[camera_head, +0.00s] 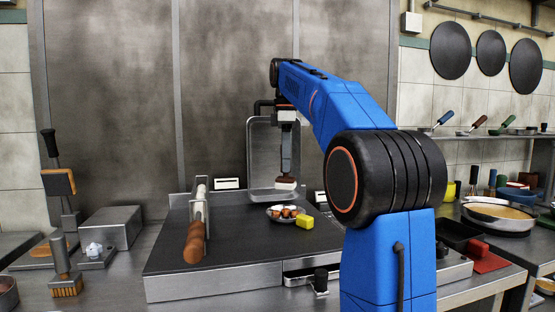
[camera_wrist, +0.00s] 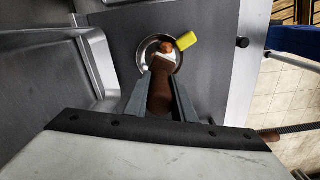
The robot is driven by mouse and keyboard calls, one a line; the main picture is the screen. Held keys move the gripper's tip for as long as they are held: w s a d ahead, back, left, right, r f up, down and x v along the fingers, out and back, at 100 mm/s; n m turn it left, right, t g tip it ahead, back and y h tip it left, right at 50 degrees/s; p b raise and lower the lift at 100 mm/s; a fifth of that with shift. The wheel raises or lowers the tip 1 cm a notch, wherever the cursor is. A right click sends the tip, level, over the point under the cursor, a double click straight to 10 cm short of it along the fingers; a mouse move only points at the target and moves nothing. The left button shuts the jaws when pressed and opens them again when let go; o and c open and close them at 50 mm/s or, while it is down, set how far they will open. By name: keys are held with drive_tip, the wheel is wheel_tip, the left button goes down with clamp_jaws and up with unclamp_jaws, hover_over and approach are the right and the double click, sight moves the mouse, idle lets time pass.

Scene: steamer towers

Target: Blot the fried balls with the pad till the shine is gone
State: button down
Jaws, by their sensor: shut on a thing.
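My gripper (camera_head: 286,170) points down and is shut on the brown handle of the pad (camera_head: 286,185), whose underside is white. The pad is above and slightly behind a small metal dish (camera_head: 274,217), with a gap between them. Several brown fried balls (camera_head: 288,212) lie in the dish. In the wrist view the brown handle sits between my gripper's fingers (camera_wrist: 161,90), and the white pad (camera_wrist: 164,62) overlaps the dish (camera_wrist: 143,54). One orange-brown ball (camera_wrist: 167,46) shows beyond it; the others are hidden. Shine on the balls is too small to judge.
A wooden-handled tool (camera_head: 194,240) lies to the left on the dark worktop (camera_head: 230,250). An upright metal tray (camera_head: 260,150) stands behind my gripper. The worktop front is clear.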

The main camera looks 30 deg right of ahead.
sight(287, 178)
drive_tip(key=shift+d, duration=0.1)
idle(0.3)
drive_tip(key=shift+f, duration=2.85)
drive_tip(key=shift+f, duration=0.8)
idle(3.5)
drive_tip(key=c, duration=1.4)
unclamp_jaws()
